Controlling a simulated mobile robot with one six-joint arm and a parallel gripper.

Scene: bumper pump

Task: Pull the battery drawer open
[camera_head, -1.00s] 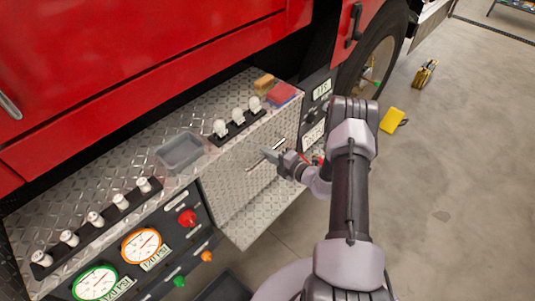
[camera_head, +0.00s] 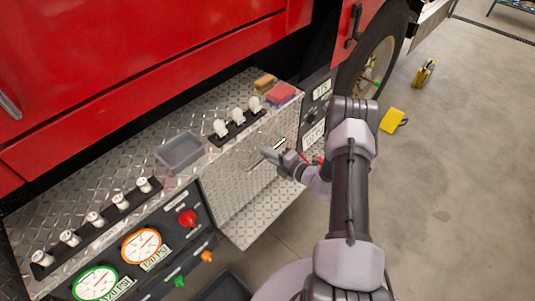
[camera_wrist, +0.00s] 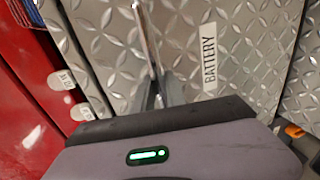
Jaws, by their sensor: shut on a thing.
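The battery drawer (camera_head: 232,178) has a diamond-plate front below the bumper top in the head view. In the wrist view its front (camera_wrist: 250,30) fills the middle and carries a white BATTERY label (camera_wrist: 209,56). The drawer front looks about flush; any small gap is hard to tell. A slim metal bar handle (camera_wrist: 147,35) runs up the front in the wrist view, and its end also shows in the head view (camera_head: 281,141). My gripper (camera_head: 269,154) is shut on this handle. Its fingers hide part of the bar.
A grey tray (camera_head: 180,151), several white-capped levers, a red and blue block (camera_head: 281,95) and a sponge (camera_head: 265,84) sit on the bumper top. The gauge panel (camera_head: 150,258) is at lower left. A yellow chock (camera_head: 393,121) lies right. The floor in front is open.

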